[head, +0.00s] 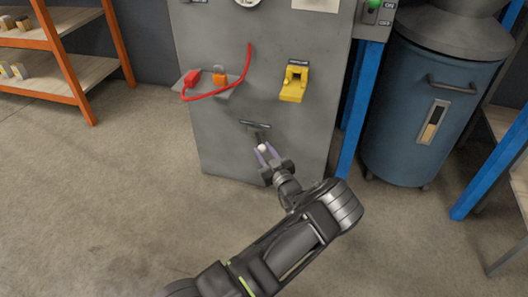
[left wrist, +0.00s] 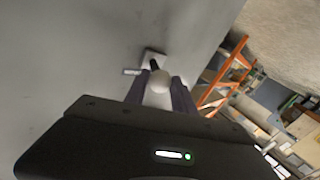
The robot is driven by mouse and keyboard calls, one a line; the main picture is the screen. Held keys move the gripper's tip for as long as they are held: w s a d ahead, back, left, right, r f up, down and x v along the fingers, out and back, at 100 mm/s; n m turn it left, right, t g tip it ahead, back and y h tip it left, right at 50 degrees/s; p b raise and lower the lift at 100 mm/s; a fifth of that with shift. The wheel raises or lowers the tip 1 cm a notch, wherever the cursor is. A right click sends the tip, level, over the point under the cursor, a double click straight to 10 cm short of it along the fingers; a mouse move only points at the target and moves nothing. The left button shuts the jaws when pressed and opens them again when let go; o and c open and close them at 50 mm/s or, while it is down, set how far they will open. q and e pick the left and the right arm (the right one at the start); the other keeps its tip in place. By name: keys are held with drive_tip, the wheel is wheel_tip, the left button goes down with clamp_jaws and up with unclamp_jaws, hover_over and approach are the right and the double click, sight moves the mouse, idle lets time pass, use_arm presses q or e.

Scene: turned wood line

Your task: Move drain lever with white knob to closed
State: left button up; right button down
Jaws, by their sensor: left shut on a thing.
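The drain lever's white knob (head: 262,148) shows low on the front of the grey cabinet (head: 225,135). My left gripper (head: 264,153) is at the lever, its two fingers around the knob and shut on it. In the left wrist view the white knob (left wrist: 160,78) sits between the two dark fingers. A small label (left wrist: 132,72) is beside the plate, too small to read. My right gripper is in neither view.
Above the lever, a small shelf (head: 222,92) holds a red and an orange part with a red cable (head: 247,65). A yellow device (head: 294,84) is to its right. A blue post (head: 362,100) and a blue drum (head: 405,120) stand right. The floor at left is clear.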

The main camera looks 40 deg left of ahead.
use_arm(q)
clamp_jaws()
idle(0.7)
